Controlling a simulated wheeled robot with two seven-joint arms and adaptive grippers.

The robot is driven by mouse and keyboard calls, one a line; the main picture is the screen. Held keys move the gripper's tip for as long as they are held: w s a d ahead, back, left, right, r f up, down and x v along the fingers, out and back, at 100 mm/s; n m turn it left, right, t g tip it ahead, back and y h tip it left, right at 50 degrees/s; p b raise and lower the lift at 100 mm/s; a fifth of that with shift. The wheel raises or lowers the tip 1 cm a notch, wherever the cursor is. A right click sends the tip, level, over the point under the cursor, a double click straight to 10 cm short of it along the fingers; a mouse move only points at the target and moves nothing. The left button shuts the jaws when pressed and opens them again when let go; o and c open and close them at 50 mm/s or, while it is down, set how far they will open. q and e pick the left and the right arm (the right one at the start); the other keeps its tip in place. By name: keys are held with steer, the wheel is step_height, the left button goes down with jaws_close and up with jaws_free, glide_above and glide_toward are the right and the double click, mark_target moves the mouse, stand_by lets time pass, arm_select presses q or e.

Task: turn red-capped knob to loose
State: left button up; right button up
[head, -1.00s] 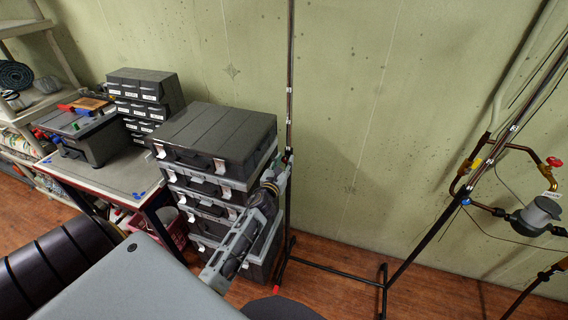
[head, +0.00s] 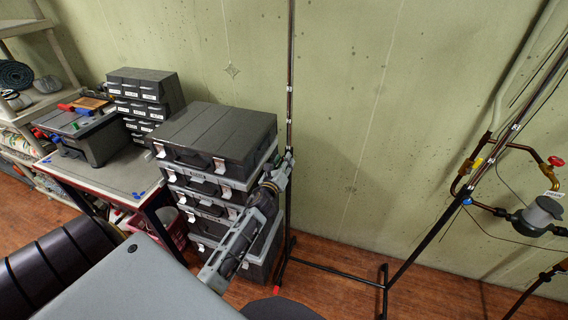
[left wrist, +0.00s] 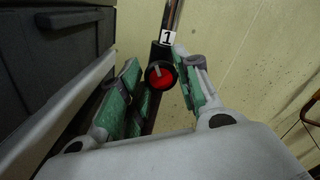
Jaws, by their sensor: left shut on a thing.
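The red-capped knob (left wrist: 161,76) shows in the left wrist view, with a pale pointer mark on its red face and a dark rim. It sits on a dark fitting on a vertical pole (left wrist: 172,14), below a white label with the number 1 (left wrist: 167,37). My left gripper (left wrist: 158,68) has a green-padded finger on each side of the knob and is shut on it. In the head view my left gripper (head: 286,162) is at the pole (head: 290,80), right of the case stack; the knob is hidden there. My right gripper is not in view.
A stack of grey cases (head: 215,137) stands close left of my left gripper. A workbench (head: 125,177) with drawer units (head: 145,87) is farther left. Copper pipes with a red-handled valve (head: 555,161) are at the right. Bare wall lies between the pole and the pipes.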

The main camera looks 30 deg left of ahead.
arm_select(q)
steer(key=n+p, duration=0.1)
steer(key=n, duration=0.9)
steer(key=n+p, duration=0.1)
steer(key=n, duration=0.9)
steer(key=n+p, duration=0.1)
steer(key=n, duration=0.9)
steer(key=shift+d+f+p, duration=0.1)
steer(key=shift+f+p, duration=0.25)
steer(key=shift+f, duration=0.05)
steer(key=shift+n, duration=0.3)
steer(key=o, duration=1)
